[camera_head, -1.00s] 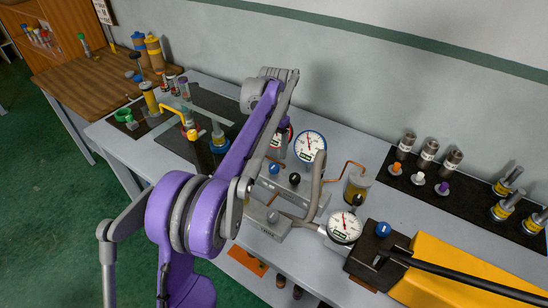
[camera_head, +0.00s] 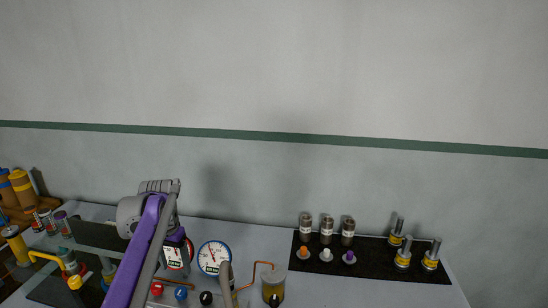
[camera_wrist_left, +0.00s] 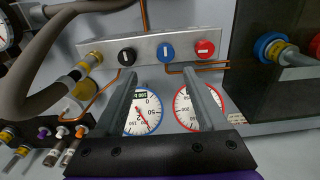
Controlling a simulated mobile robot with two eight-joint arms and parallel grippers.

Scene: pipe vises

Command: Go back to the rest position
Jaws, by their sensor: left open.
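My left arm (camera_head: 146,245) rises from the bottom edge in the head view, with a purple link and a grey wrist above the bench. Its fingers are hidden there behind the arm. In the left wrist view my left gripper (camera_wrist_left: 160,74) is open, with two grey fingers apart and nothing between them. Beyond the fingers are a blue-rimmed gauge (camera_wrist_left: 144,114) and a red-rimmed gauge (camera_wrist_left: 198,110). A metal block (camera_wrist_left: 148,50) with black, blue and red knobs lies near the fingertips. My right gripper is not in view.
A black mat (camera_head: 375,262) with metal cylinders, coloured plugs and yellow-banded fittings lies at the back right of the bench. A jar (camera_head: 273,286) with a copper pipe stands near the gauges. The wall (camera_head: 330,180) is behind. Space above the bench is clear.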

